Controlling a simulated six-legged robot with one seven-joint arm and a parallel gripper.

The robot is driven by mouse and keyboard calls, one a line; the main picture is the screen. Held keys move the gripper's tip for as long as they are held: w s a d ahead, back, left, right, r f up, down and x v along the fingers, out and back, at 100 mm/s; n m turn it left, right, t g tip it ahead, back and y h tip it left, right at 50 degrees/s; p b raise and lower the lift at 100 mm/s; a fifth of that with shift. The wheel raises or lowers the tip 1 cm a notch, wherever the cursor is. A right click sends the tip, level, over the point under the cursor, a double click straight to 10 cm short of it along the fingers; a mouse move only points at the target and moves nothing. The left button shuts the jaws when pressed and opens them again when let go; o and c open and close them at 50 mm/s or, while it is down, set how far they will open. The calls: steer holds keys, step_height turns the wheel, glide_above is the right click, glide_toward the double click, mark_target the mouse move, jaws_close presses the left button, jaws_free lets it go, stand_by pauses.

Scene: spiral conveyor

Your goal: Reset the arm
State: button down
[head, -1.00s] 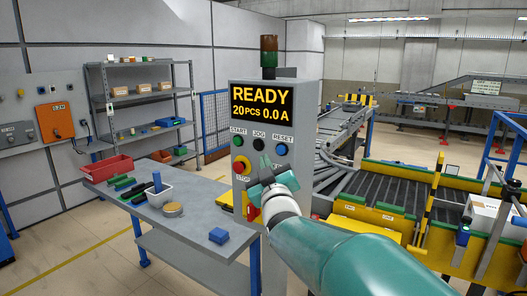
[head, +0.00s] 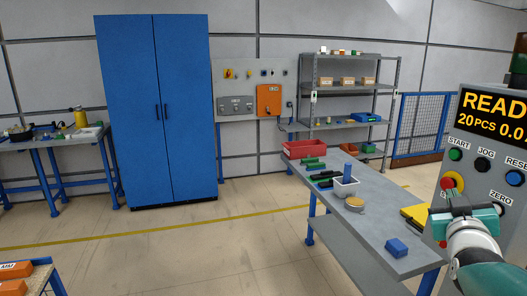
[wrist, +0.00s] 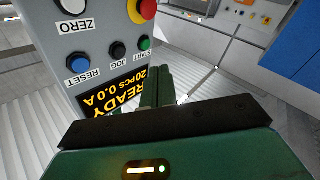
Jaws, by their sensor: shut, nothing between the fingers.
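My gripper (head: 464,203) is at the right of the head view, in front of the lower part of the grey control panel (head: 485,183). Its green fingers (wrist: 155,87) are together and empty in the wrist view. The panel stands beyond them, upside down in that view, with a lit screen (wrist: 118,98) reading READY, 20PCS, 0.0 A. It bears a blue RESET button (wrist: 77,62), a black JOG button (wrist: 117,48), a green START button (wrist: 144,43), a white ZERO button (wrist: 73,5) and a red stop button (wrist: 146,9). Whether the gripper touches the panel cannot be told.
A blue cabinet (head: 157,110) and a shelf rack (head: 350,90) stand behind. The floor at centre left is clear.

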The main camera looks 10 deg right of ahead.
steer(key=w+a+f+g+y, duration=0.1)
steer(key=a+f+y, duration=0.2)
steer(key=a, duration=0.3)
steer(key=a+f+n+g+y, duration=0.1)
steer(key=a+f+y, duration=0.1)
steer(key=a, duration=0.4)
steer(key=w+a+f+g+y, duration=0.1)
steer(key=a+f+y, duration=0.2)
steer(key=a, duration=0.4)
steer(key=s+a+f+n+g+y, duration=0.1)
steer(key=s+a+f+g, duration=0.2)
steer(key=s+a, duration=0.3)
steer(key=s+a+f+g+y, duration=0.1)
steer(key=s+a+f+g, duration=0.3)
steer(key=a, duration=0.5)
steer(key=shift+s+f+n+y, duration=0.4)
steer(key=shift+s, duration=0.65)
steer(key=shift+d, duration=0.1)
